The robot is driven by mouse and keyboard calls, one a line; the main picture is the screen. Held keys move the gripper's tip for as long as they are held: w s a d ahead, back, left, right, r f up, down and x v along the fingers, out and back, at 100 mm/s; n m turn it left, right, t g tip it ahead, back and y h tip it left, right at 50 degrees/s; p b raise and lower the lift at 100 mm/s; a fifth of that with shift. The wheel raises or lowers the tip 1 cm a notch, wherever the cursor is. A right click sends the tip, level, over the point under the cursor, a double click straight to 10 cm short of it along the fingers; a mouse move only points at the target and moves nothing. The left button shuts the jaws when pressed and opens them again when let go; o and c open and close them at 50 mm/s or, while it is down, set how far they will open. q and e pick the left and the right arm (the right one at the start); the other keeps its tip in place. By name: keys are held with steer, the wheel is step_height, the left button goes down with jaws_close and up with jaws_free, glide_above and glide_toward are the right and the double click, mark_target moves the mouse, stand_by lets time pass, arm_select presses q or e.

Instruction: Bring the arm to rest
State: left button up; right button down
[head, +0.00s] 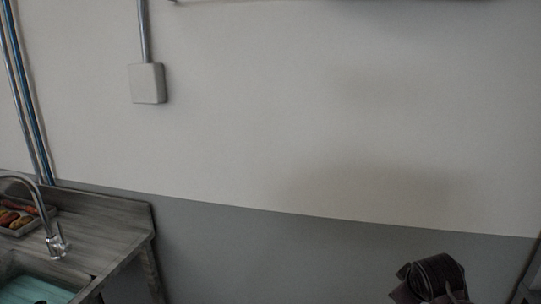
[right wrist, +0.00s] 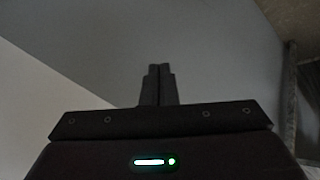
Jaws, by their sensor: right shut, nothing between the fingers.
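My right gripper (right wrist: 159,70) shows in the right wrist view, with its two dark fingers together and nothing held between them. In the head view, a dark rounded part of my own arm (head: 435,278) shows at the bottom right; no fingers can be made out there. My left gripper is not in view.
In the head view, a metal counter (head: 115,230) with a sink, a faucet (head: 55,240) and a tray of food (head: 18,222) stands at the lower left. A grey box (head: 147,83) is on the wall. The space before the wall at centre looks clear.

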steer(key=s+a+f+m+g+y, duration=0.1)
steer(key=s+a+f, duration=0.3)
steer(key=s, duration=0.4)
steer(key=s+a+f+m+g+y, duration=0.15)
steer(key=s+a+f, duration=0.25)
steer(key=s, duration=0.4)
steer(key=s+a+f+m+g, duration=0.15)
steer(key=s+a+f, duration=0.25)
steer(key=s, duration=0.5)
step_height(320, 180, down, 28)
steer(key=s+d+f+g, duration=0.1)
steer(key=s+d+f, duration=0.1)
steer(key=s+f, duration=0.8)
steer(key=s+d+f+g, duration=0.1)
steer(key=s+d+f, duration=0.1)
steer(key=s+f, duration=0.7)
steer(key=shift+s+f, duration=0.35)
steer(key=shift+s, duration=0.45)
